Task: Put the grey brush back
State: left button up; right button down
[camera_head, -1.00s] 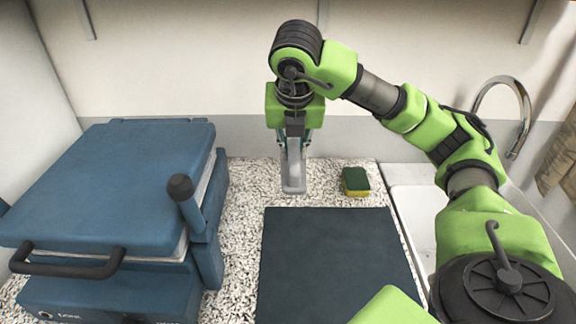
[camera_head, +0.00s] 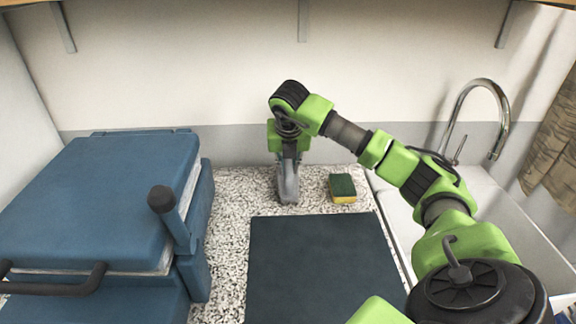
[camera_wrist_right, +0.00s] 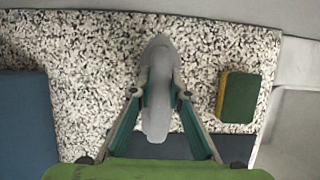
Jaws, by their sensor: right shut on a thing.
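The grey brush (camera_head: 289,186) stands over the speckled counter behind the dark mat, in my right gripper (camera_head: 288,160). In the right wrist view the brush (camera_wrist_right: 157,95) is a smooth, elongated grey shape between the fingertips of my right gripper (camera_wrist_right: 159,97), which is shut on it. Its lower end looks at or just above the counter; I cannot tell if it touches. My left gripper is not in view.
A green and yellow sponge (camera_head: 342,188) lies just right of the brush. A dark mat (camera_head: 322,265) covers the front counter. A blue press-like machine (camera_head: 110,205) stands left. A sink (camera_head: 480,225) with a curved tap (camera_head: 505,115) is right. Speckled counter (camera_head: 235,190) is free left of the brush.

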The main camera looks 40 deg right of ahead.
jog(key=shift+f, duration=0.35)
jog(key=shift+f, duration=0.15)
jog(key=c, duration=1.9)
grip_release()
jog(key=b+v, duration=0.1)
jog(key=v, duration=1.1)
